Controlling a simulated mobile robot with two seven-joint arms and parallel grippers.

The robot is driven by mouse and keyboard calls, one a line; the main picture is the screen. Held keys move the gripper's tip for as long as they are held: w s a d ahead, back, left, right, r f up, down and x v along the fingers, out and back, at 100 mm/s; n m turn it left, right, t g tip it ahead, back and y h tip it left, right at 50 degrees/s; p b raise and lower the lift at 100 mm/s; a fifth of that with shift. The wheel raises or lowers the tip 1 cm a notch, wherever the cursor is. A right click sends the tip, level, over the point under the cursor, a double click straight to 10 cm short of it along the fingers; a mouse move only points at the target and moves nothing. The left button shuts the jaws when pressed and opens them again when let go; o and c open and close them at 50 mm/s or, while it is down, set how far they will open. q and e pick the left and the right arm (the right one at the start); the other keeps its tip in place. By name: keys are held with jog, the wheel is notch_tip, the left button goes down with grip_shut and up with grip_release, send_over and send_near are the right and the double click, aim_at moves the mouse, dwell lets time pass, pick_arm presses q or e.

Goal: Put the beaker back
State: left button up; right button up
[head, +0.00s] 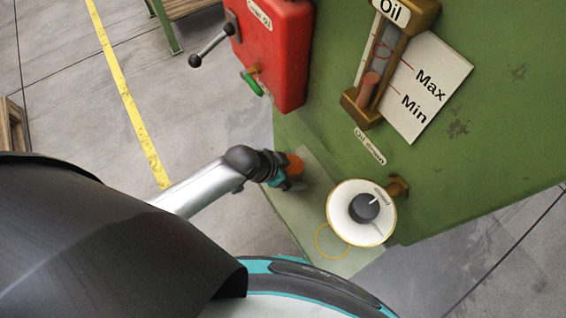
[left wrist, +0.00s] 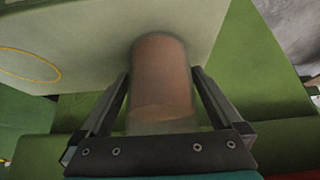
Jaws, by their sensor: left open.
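The beaker (head: 295,165) holds reddish-brown contents and is by the pale green ledge at the foot of the green machine. In the left wrist view the beaker (left wrist: 162,75) is between the two fingers of my left gripper (left wrist: 161,85). The fingers are open, one on each side of it; I cannot tell if they touch it. In the head view my left gripper (head: 284,172) partly hides the beaker. A yellow circle (head: 319,242) is marked on the ledge (head: 345,262), apart from the beaker and partly covered by the dial. My right gripper is not in view.
A white round dial with a black knob (head: 364,207) juts from the green machine (head: 470,150) over the ledge. An oil gauge (head: 379,68) is above it. A red box (head: 277,45) with a black-knobbed lever is at the top.

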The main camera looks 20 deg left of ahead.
pick_arm(q)
jog(key=shift+p+v, duration=2.4)
jog(key=shift+v, duration=3.55)
jog(key=s+a+f+n+y, duration=0.2)
jog(key=s+a+f, duration=0.15)
jog(key=f, duration=0.45)
jog(key=s+a+f+n+y, duration=0.15)
jog(key=a+f, duration=0.25)
jog(key=f, duration=0.4)
jog(key=s+f+g, duration=0.1)
jog(key=s+f, duration=0.2)
jog(key=s, duration=0.3)
jog(key=s+d+f+n+g, duration=0.1)
jog(key=s+f, duration=0.3)
jog(key=s, duration=0.3)
jog(key=s+d+f+g, duration=0.1)
jog(key=s+f+g, duration=0.1)
jog(key=s+f, duration=0.2)
jog(key=s, duration=0.3)
jog(key=shift+d+n, duration=0.15)
jog(key=shift+n, duration=0.2)
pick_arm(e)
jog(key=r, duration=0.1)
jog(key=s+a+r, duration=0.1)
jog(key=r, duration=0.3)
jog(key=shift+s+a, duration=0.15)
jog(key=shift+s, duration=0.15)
pick_arm(q)
jog(key=shift+y, duration=0.25)
